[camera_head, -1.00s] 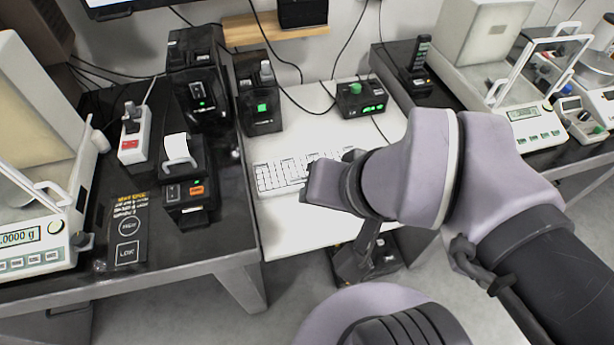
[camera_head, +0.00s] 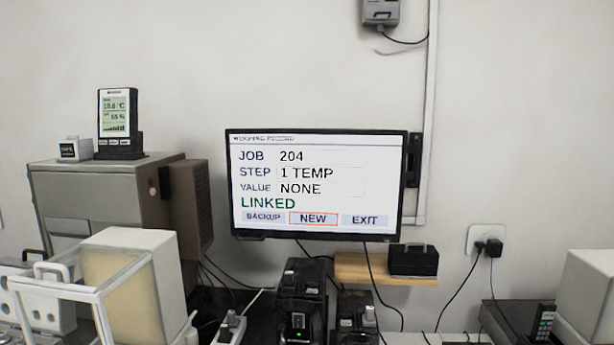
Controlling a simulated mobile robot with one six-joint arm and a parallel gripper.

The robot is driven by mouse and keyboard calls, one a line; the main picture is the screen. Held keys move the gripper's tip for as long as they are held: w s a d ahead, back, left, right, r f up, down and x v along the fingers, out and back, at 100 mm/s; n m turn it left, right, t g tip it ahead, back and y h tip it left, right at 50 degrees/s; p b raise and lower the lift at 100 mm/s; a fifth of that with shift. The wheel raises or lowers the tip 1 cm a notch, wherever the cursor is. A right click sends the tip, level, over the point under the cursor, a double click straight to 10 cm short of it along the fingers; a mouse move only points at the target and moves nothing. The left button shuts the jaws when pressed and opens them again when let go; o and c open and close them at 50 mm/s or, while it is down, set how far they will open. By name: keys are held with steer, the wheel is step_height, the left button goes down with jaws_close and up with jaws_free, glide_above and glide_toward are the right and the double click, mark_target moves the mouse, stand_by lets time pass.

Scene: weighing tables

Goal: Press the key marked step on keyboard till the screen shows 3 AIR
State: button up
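The wall screen (camera_head: 317,185) is in the middle of the view. It reads JOB 204, STEP 1 TEMP, VALUE NONE and LINKED in green. Below are BACKUP, NEW and EXIT, with NEW outlined in orange. The keyboard and its step key are out of the current view. My gripper and arm are also out of view.
A thermometer display (camera_head: 118,123) stands on a grey-brown box (camera_head: 105,195) at left. A balance with a white frame (camera_head: 130,285) is below it. Black devices (camera_head: 303,300) stand under the screen. A wooden shelf (camera_head: 365,268) holds a small black box (camera_head: 413,260).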

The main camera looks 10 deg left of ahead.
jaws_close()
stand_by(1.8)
